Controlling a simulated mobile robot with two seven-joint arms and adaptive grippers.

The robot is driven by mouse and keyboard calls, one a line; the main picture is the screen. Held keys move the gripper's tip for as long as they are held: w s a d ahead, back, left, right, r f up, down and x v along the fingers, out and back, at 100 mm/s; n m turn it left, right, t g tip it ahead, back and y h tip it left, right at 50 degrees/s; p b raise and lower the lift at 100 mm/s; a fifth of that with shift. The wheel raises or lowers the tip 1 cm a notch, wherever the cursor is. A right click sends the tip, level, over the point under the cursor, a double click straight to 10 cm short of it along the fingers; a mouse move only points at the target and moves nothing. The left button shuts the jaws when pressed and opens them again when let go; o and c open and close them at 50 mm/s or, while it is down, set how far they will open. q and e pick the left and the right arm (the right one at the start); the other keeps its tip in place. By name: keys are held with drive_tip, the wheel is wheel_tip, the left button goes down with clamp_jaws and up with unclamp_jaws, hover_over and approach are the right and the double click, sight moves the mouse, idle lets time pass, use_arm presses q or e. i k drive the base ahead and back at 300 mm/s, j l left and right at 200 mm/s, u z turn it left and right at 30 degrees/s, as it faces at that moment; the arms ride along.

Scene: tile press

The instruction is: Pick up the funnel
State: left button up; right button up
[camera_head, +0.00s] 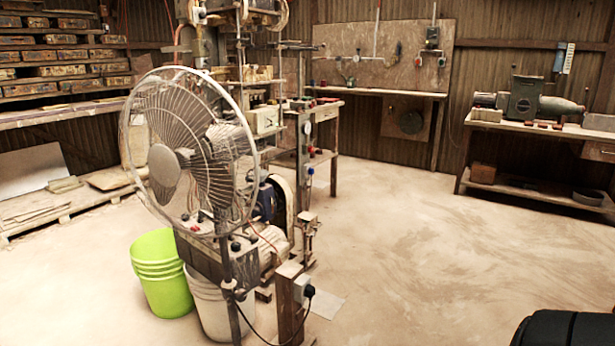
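I cannot make out a funnel anywhere in the head camera view. Neither of my grippers shows. A dark rounded shape cuts into the bottom right corner; only its top is in view, and I cannot tell what it is.
A large caged fan (190,150) stands left of centre before a press. A green bucket (162,275) and a white bucket (212,308) sit beneath it. A workbench (395,93) and a machine bench (560,130) line the back. A cable trails near a post. The dusty floor (430,240) right of centre is clear.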

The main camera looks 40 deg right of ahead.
sight(261, 179)
drive_tip(key=z, duration=1.15)
